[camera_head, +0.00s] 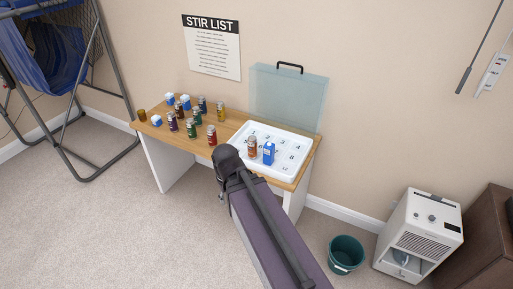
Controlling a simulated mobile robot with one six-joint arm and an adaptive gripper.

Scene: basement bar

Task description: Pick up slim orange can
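A slim orange can (252,146) stands upright in the white numbered tray (287,165) on the right half of the wooden table. A blue and white carton (268,153) stands just right of it in the same tray. My arm reaches up from the lower right, and its dark end, with my gripper (221,192), is at the table's front edge, left of and nearer than the tray. The fingers are too small and dark to tell whether they are open or shut. I see nothing held.
Several cans and small cartons crowd the left half of the wooden table (232,118), including a red can (212,135) and a yellow can (220,113). A clear lid (288,95) with a black handle stands behind the tray. A green bin (345,254) is on the floor.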

